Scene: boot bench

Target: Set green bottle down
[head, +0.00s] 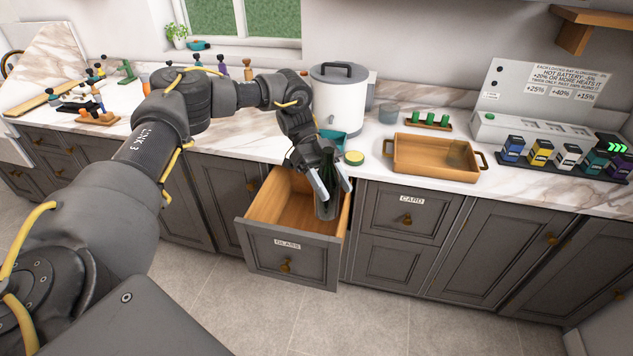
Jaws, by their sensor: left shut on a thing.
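My left gripper (327,190) points down over the open drawer and is shut on a dark green bottle (327,180). The bottle is upright, with its lower part inside the right side of the drawer (290,258), whose front is labelled GLASS. I cannot tell whether the bottle's base touches the drawer floor. The rest of the drawer's wooden inside looks empty. My right gripper is not in view.
The closed drawer labelled CARD (408,210) is to the right. On the counter above are a white pot-like container (338,100), a teal bowl (332,139), a round yellow-green lid (354,158) and a wooden tray (432,155). Battery-like blocks (567,157) stand far right.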

